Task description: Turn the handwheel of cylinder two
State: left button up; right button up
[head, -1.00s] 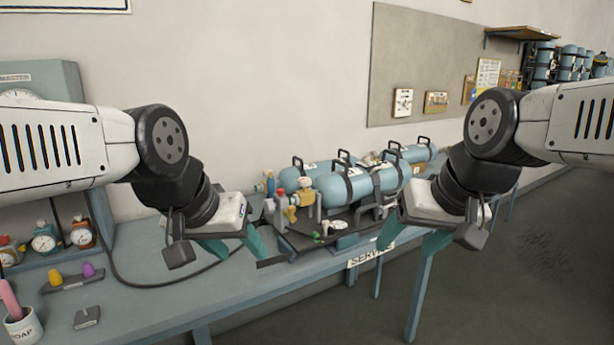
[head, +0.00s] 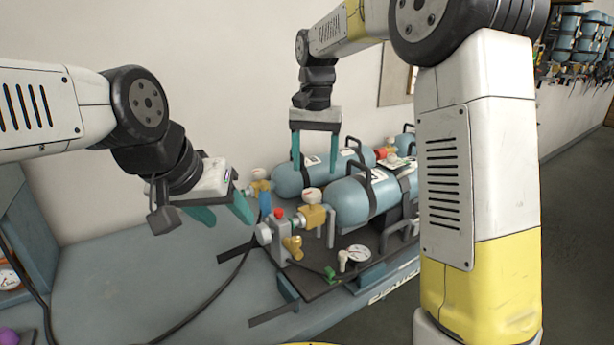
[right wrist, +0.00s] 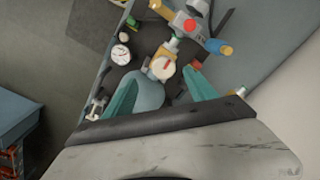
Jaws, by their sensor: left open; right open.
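Two blue cylinders lie side by side on a dark rack (head: 325,285) on the bench: a front one (head: 355,200) and a back one (head: 290,182). The front one has a brass valve (head: 312,218) and a white gauge (head: 312,195); a grey round knob (head: 263,234) is at the left end of its fittings. I cannot tell which cylinder is number two or make out its handwheel surely. My right gripper (head: 314,172) is open, pointing down over the cylinders. In the right wrist view the gauge (right wrist: 164,68) shows between its fingertips. My left gripper (head: 226,217) is open and empty, left of the fittings.
A red knob (head: 279,213), a brass fitting (head: 293,246) and a loose-looking dial (head: 358,253) crowd the rack's near end. A dark hose (head: 215,295) runs over the bench (head: 120,290). The bench left of the rack is mostly clear. My right arm hides the rack's right part.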

aim_at(312, 192)
jog(key=shift+w+a+f, duration=0.2)
jog(key=shift+w+a, duration=0.1)
jog(key=shift+w, duration=0.15)
jog(key=shift+w+f, duration=0.1)
jog(key=shift+f, duration=0.2)
notch_tip(312, 192, down, 7)
jog(key=shift+c, duration=0.5)
jog(key=c, duration=1.3)
jog(key=shift+n, duration=0.3)
